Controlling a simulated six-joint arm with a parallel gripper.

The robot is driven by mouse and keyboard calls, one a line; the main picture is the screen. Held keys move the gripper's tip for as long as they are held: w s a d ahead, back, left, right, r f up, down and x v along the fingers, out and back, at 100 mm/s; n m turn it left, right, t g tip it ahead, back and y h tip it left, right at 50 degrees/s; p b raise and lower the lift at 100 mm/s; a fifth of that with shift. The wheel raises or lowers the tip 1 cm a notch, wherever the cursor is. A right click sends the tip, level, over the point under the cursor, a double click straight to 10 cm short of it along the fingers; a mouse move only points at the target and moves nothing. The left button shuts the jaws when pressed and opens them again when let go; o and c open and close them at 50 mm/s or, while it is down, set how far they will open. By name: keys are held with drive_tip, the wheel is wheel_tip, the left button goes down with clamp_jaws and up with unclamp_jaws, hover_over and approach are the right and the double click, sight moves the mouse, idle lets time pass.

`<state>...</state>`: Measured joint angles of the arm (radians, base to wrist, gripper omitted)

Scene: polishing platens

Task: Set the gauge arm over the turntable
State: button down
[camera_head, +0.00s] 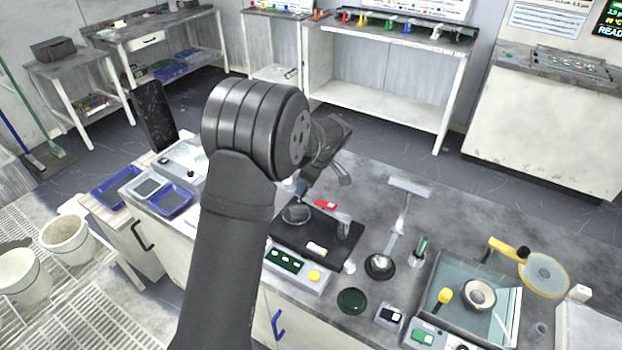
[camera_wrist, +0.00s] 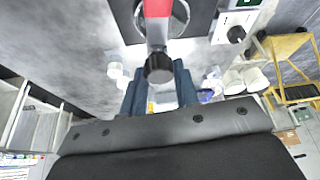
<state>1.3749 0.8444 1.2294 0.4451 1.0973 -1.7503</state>
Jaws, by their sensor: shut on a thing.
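The gauge arm shows in the wrist view as a red and pale bar (camera_wrist: 156,30) ending in a black round knob (camera_wrist: 158,68). My gripper (camera_wrist: 160,82) has its two blue fingers on either side of the knob, shut on it. Behind the bar, a round disc, which looks like the turntable (camera_wrist: 180,18), sits on a black base (camera_wrist: 205,14). The bar crosses the disc in this view; its height above it cannot be told. In the head view the turntable (camera_head: 296,214) lies on the black base (camera_head: 300,244). A red piece (camera_head: 325,204) shows beside it. My arm partly blocks this area.
Right of the base stand a dark round pad (camera_head: 352,300), a black round part (camera_head: 380,266) and a green-topped cylinder (camera_head: 421,246). A clear-walled basin (camera_head: 470,290) with a yellow-rimmed disc (camera_head: 544,273) is further right. Blue trays (camera_head: 170,199) lie left.

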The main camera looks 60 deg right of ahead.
drive_tip(key=shift+a+n, duration=0.7)
drive_tip(key=shift+a, duration=0.05)
drive_tip(key=c, duration=1.1)
unclamp_jaws()
drive_tip(key=shift+a, duration=0.1)
drive_tip(key=v, duration=1.7)
drive_tip(key=shift+d+r, duration=0.25)
drive_tip(key=shift+d, duration=0.1)
drive_tip(key=shift+w+f, duration=0.1)
drive_tip(key=shift+w, duration=0.05)
